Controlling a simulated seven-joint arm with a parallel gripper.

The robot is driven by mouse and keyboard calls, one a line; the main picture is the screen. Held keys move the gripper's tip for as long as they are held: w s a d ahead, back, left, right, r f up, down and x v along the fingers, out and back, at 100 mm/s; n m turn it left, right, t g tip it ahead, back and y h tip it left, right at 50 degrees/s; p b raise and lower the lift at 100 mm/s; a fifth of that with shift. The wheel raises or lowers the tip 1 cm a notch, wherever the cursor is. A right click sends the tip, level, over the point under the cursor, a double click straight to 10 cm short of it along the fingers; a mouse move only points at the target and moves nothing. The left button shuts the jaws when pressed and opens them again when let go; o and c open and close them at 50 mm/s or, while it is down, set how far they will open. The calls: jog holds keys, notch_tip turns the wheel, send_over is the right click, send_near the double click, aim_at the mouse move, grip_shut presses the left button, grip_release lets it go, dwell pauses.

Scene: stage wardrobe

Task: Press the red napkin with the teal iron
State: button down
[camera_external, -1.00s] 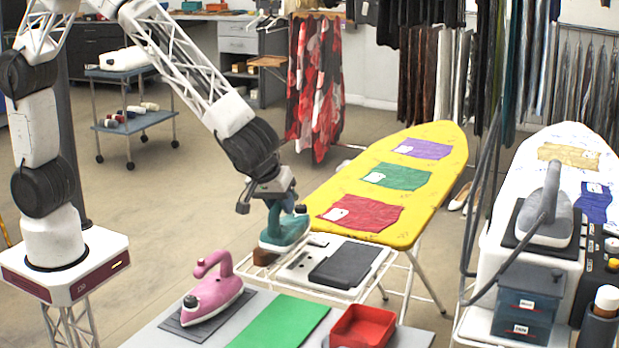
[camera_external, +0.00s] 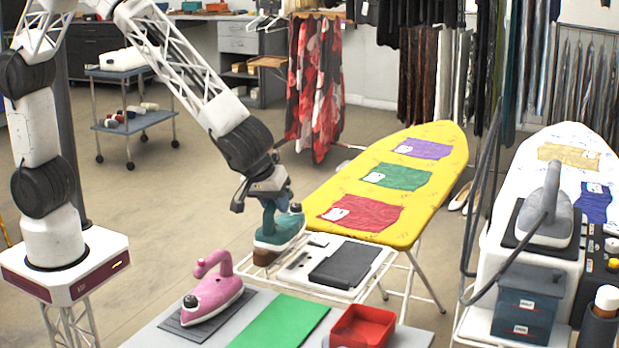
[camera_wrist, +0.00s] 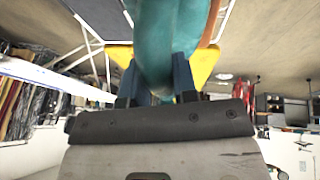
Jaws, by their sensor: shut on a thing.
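The teal iron (camera_external: 281,228) is in my gripper (camera_external: 270,200), near the left side of the white rack at the near end of the yellow ironing board (camera_external: 420,192). My gripper is shut on the iron's handle; in the wrist view the teal handle (camera_wrist: 172,45) fills the space between the fingers (camera_wrist: 158,80). Whether the iron's sole touches the rack is hard to tell. The red napkin (camera_external: 368,213) lies flat on the near part of the yellow board, to the right of the iron and apart from it. A white tag lies on its left part.
A green napkin (camera_external: 400,177) and a purple napkin (camera_external: 424,148) lie farther along the board. A dark pad (camera_external: 345,264) lies on the white rack. A pink iron (camera_external: 213,290), green mat (camera_external: 280,322) and red tray (camera_external: 363,328) are on the front table. A grey iron (camera_external: 546,215) stands at right.

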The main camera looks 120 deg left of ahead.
aim_at(295, 217)
jog(key=shift+w+a+r+m+t+h, duration=0.1)
jog(key=shift+w+a+m+t+h, duration=0.15)
jog(key=shift+a+m, duration=0.65)
jog(key=shift+w+a+r+m+t+h, duration=0.2)
jog(key=shift+a+m, duration=0.3)
jog(key=shift+a, duration=0.85)
jog(key=shift+w+a+r+m+t+h, duration=0.15)
jog(key=shift+w+a+m+t, duration=0.1)
jog(key=shift+a+m, duration=0.65)
jog(key=shift+w+a+m+t+h, duration=0.1)
jog(key=shift+a+m+t+h, duration=0.15)
jog(key=shift+a+m, duration=0.7)
jog(key=shift+w+a+m+t+h, duration=0.15)
jog(key=shift+a+m+h, duration=0.25)
jog(key=shift+a, duration=0.95)
jog(key=s+a+r+m+g+h, duration=0.1)
jog(key=a+m+g+h, duration=0.2)
jog(key=a+m, duration=1.1)
jog(key=s+a+r+m+g+h, duration=0.1)
jog(key=a+r+m+g+h, duration=0.1)
jog(key=a+m, duration=1.3)
jog(key=shift+a+r+g+h, duration=0.25)
jog(key=shift+a+g+h, duration=0.6)
jog(key=shift+a, duration=0.35)
jog(key=shift+s+f, duration=0.1)
jog(key=shift+f, duration=0.05)
notch_tip(295, 217, down, 6)
jog(key=shift+f, duration=0.15)
